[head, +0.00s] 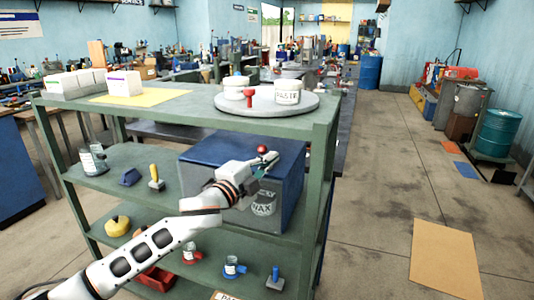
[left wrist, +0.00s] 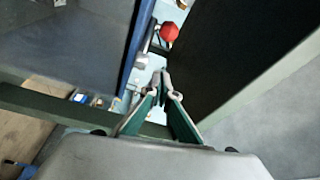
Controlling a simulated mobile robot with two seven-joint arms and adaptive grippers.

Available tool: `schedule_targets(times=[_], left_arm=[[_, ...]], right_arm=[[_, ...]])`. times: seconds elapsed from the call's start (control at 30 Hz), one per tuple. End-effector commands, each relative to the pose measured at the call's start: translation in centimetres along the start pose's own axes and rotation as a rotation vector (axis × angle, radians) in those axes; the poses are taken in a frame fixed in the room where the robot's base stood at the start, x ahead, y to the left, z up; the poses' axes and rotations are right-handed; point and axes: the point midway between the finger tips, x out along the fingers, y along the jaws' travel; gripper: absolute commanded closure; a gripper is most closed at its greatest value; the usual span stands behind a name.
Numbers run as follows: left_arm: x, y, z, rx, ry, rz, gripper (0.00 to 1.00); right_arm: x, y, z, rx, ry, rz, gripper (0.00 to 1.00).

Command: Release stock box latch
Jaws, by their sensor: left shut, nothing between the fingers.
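The blue stock box (head: 205,157) stands on the middle shelf of the green rack. A can marked WAX (head: 264,203) shows through its front. A red knob (head: 262,149), which looks like the latch, is at the upper front of the box. It also shows in the left wrist view (left wrist: 169,31), just beyond my fingertips. My left gripper (head: 268,160) is in front of the box, just below the knob. In the left wrist view my left gripper (left wrist: 160,78) has its fingertips together and empty, apart from the knob. My right gripper is in neither view.
The rack's top shelf (head: 180,108) is above the box, with a grey turntable (head: 300,105) bearing a PASTE tub (head: 287,92). A yellow-handled tool (head: 155,178) stands left of the box.

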Motion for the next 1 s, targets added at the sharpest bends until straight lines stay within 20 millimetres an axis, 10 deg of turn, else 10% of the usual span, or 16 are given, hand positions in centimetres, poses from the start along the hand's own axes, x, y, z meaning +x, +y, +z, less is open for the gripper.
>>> schedule_targets(times=[0.3,1.0], left_arm=[[5.5,0.0,-0.1,-0.001,0.000,0.000,1.00],[3.9,0.1,3.8,-0.001,-0.001,0.001,1.00]], right_arm=[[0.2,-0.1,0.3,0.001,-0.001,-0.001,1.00],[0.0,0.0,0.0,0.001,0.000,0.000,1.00]])
